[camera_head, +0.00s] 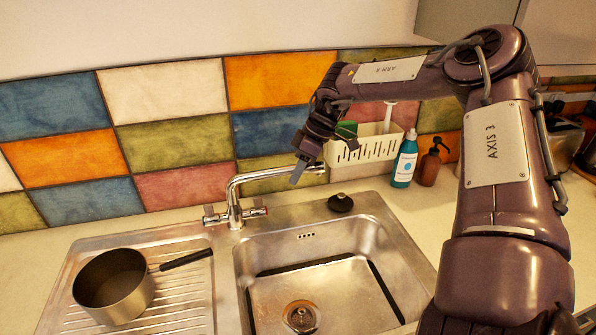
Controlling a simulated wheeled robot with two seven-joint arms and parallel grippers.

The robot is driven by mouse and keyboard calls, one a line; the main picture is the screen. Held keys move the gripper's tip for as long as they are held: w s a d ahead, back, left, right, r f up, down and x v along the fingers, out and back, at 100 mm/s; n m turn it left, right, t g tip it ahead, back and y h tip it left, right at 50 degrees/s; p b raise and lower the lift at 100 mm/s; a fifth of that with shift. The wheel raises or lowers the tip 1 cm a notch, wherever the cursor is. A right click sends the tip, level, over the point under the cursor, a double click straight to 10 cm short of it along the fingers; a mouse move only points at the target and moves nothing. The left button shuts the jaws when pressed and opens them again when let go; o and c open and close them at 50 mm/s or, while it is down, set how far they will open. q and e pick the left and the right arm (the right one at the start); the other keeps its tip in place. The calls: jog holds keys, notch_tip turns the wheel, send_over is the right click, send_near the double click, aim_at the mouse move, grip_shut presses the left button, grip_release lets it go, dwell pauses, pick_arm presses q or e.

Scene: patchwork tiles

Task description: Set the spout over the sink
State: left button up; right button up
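The faucet spout (262,174) is a chrome tube that rises from the faucet base (235,213) behind the sink. It reaches to the right along the tiled wall, and its end shows above the sink's back ledge in the picture. The steel sink basin (340,280) is empty, with a round drain in its floor. My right gripper (302,170) is at the spout's outer end, with a grey finger pointing down in front of the tube. Whether it touches the spout, and how far apart its fingers are, I cannot tell. My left gripper is not in view.
A saucepan (115,287) stands on the drainboard (185,290), handle toward the faucet. A black stopper (340,202) sits on the sink's back ledge. A white caddy (370,150), a blue bottle (405,160) and a brown pump bottle (429,166) stand behind, near my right arm.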

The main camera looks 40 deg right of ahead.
grip_shut()
jog(key=shift+s+a+f+m+b, duration=0.1)
jog(key=shift+s+a+m+b, duration=0.2)
jog(key=shift+a+b, duration=0.15)
jog(key=a+m+b, duration=0.1)
jog(key=s+a+m+t, duration=0.1)
jog(key=a, duration=0.1)
jog(key=s+a+m+h+b, duration=0.1)
jog(key=shift+s+a+b, duration=0.25)
jog(key=shift+a+b, duration=0.05)
jog(key=o, duration=0.6)
grip_release()
jog(key=shift+c, duration=0.2)
